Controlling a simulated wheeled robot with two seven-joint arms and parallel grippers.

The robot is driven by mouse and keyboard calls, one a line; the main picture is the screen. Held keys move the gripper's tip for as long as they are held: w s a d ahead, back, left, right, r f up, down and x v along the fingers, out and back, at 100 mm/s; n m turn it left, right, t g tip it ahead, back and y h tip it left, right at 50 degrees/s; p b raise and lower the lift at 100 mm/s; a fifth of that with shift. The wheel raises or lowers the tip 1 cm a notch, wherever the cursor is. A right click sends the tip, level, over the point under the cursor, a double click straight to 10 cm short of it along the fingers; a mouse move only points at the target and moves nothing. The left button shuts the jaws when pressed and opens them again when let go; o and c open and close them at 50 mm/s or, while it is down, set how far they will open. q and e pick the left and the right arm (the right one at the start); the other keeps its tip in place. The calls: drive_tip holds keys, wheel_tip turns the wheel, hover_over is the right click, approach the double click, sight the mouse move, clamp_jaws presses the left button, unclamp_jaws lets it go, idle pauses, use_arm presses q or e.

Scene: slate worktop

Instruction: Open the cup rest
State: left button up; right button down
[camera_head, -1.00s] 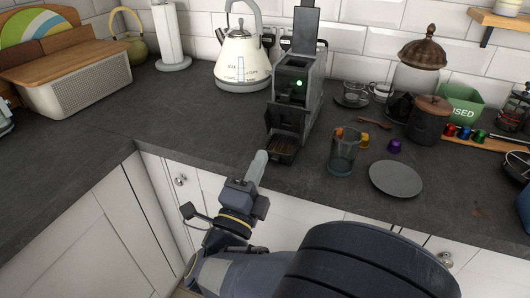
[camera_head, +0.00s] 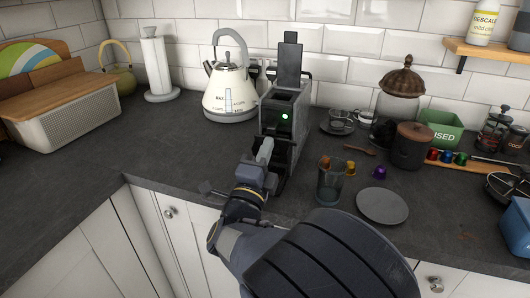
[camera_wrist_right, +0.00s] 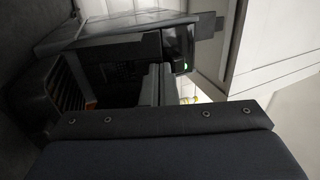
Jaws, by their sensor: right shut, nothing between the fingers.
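The dark grey coffee machine (camera_head: 281,105) stands on the worktop, with a green light on its front and its top lid (camera_head: 290,62) upright. My right gripper (camera_head: 265,150) is shut and empty, close in front of the machine's lower front, and hides much of it in the head view. In the right wrist view the shut fingers (camera_wrist_right: 156,84) are beside the machine front (camera_wrist_right: 112,55). A slatted tray (camera_wrist_right: 68,88) at the machine's foot shows at the left there. I cannot tell the cup rest's position or whether the fingers touch it. My left gripper is out of view.
A glass (camera_head: 330,180) and a grey plate (camera_head: 382,205) stand right of the machine, with loose capsules (camera_head: 379,172) behind them. A cream kettle (camera_head: 231,88) stands to its left.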

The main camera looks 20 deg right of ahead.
drive_tip(key=shift+d+r+p, duration=0.1)
drive_tip(key=shift+r+p, duration=0.15)
drive_tip(key=shift+p, duration=0.15)
drive_tip(key=g+p, duration=0.1)
drive_tip(key=p, duration=0.1)
drive_tip(key=r+g+y+p, duration=0.1)
drive_tip(key=shift+w+d+y+p, duration=0.3)
drive_tip(key=shift+w+p, duration=0.05)
drive_tip(key=shift+w+f+g, duration=0.1)
drive_tip(key=shift+f+g, duration=0.05)
drive_tip(key=shift+g, duration=0.25)
drive_tip(key=shift+f, duration=0.2)
drive_tip(key=shift+f, duration=0.1)
